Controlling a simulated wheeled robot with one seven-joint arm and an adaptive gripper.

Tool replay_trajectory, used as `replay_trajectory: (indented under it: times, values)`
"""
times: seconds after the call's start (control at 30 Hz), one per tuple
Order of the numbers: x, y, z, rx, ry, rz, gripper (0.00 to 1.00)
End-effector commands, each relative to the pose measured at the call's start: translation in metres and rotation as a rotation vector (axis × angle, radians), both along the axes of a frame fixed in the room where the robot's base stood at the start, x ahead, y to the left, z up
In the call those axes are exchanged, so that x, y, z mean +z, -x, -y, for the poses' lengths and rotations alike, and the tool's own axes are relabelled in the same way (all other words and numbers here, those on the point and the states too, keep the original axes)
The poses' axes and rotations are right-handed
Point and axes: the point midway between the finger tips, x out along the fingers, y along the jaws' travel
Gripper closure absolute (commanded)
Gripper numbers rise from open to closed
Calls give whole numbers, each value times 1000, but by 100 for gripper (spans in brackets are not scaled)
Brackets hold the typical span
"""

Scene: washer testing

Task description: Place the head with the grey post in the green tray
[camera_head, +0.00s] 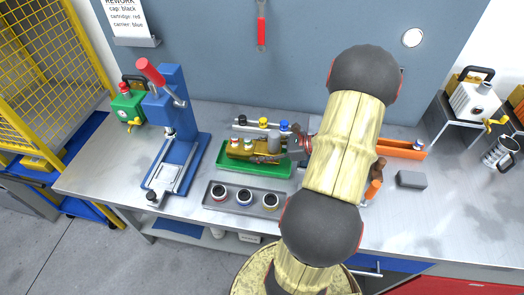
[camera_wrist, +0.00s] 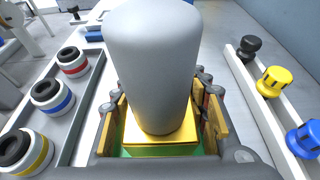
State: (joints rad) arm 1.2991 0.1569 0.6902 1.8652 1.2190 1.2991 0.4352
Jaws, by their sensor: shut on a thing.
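The head is a gold block (camera_wrist: 160,135) with a large grey post (camera_wrist: 152,65) standing on it. My gripper (camera_wrist: 162,128) is shut on the gold block, one finger on each side. In the head view my gripper (camera_head: 267,157) is over the right part of the green tray (camera_head: 262,171), and the grey post (camera_head: 274,144) shows between its fingers. Green shows just under the block in the wrist view; I cannot tell whether the block touches the tray floor. Other gold heads (camera_head: 238,149) with small coloured posts are at the tray's left.
A grey tray (camera_head: 228,208) with three ringed cups lies in front. A rail with black, yellow and blue caps (camera_head: 263,122) is behind. A blue press (camera_head: 175,125) with a red handle stands left. An orange bin (camera_head: 405,150) and grey block (camera_head: 411,179) are right.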

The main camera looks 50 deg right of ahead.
Motion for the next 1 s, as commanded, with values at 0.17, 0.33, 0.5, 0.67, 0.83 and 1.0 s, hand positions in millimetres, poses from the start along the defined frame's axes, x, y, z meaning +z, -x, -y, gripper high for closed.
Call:
replay_trajectory:
  times: [0.17, 0.33, 0.5, 0.67, 0.83, 1.0]
  values:
    - [-21, 0, 1, -1, 1, 1, 100]
    - [-20, 0, 1, -1, 2, 2, 100]
    - [-21, 0, 1, -1, 0, 2, 100]
    - [-24, 1, 0, 0, 0, -1, 50]
    - [-24, 1, 0, 0, 0, -1, 48]
    - [-24, 1, 0, 0, 0, -1, 48]
